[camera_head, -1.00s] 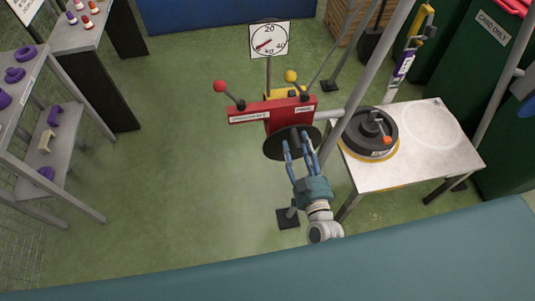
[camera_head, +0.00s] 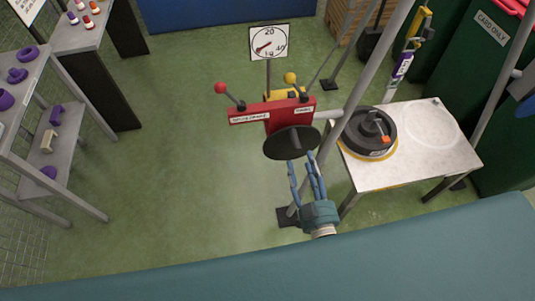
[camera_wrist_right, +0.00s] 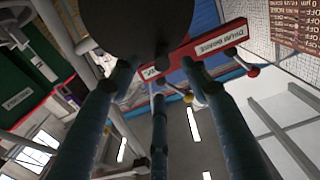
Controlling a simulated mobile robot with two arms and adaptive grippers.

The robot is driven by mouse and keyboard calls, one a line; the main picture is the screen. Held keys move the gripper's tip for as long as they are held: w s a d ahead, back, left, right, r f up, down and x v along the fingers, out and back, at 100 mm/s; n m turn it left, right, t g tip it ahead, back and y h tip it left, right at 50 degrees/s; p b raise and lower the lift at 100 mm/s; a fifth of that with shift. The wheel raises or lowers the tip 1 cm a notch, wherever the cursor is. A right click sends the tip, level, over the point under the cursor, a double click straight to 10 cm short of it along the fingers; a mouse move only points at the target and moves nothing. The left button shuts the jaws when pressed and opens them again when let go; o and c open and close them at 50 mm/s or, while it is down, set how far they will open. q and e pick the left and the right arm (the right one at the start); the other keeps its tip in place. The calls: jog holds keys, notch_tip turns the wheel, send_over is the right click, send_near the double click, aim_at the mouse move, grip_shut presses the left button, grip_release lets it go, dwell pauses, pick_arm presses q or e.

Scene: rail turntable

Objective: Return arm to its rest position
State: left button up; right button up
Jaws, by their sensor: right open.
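My right gripper (camera_head: 305,172) is in the lower middle of the head view, open and empty, its blue fingers pointing up at a dark round disc (camera_head: 291,142). The disc sits under the front of a red labelled box (camera_head: 272,112) on a stand. A small gap seems to lie between fingertips and disc. In the right wrist view the spread fingers (camera_wrist_right: 155,80) point up past the dark disc (camera_wrist_right: 138,22) and the red labelled bar (camera_wrist_right: 210,42). My left gripper is not in view.
A white table (camera_head: 425,160) with a black round device (camera_head: 368,135) stands right of the gripper. A grey post (camera_head: 365,80) rises between them. A dial gauge (camera_head: 269,41) stands behind the red box. Grey shelves (camera_head: 60,165) are at left. Green floor (camera_head: 180,180) is clear between.

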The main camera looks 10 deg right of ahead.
dwell(0.4)
jog(key=s+a+f+n+g+y, duration=0.1)
jog(key=s+f+g, duration=0.35)
jog(key=f, duration=0.75)
jog(key=s+f+n+g+y, duration=0.1)
jog(key=s+f+g, duration=0.3)
jog(key=f, duration=0.9)
jog(key=s+d+f+g, duration=0.2)
jog(key=s+f, duration=0.3)
jog(key=s, duration=0.4)
jog(key=s+d+f+g+h, duration=0.1)
jog(key=s+d+f+g, duration=0.1)
jog(key=s+f, duration=0.4)
jog(key=s+d+f+g+h+b, duration=0.1)
jog(key=s+f+g, duration=0.3)
jog(key=s, duration=0.9)
jog(key=shift+d+f, duration=0.5)
jog(key=shift+f, duration=0.45)
jog(key=shift+g, duration=0.25)
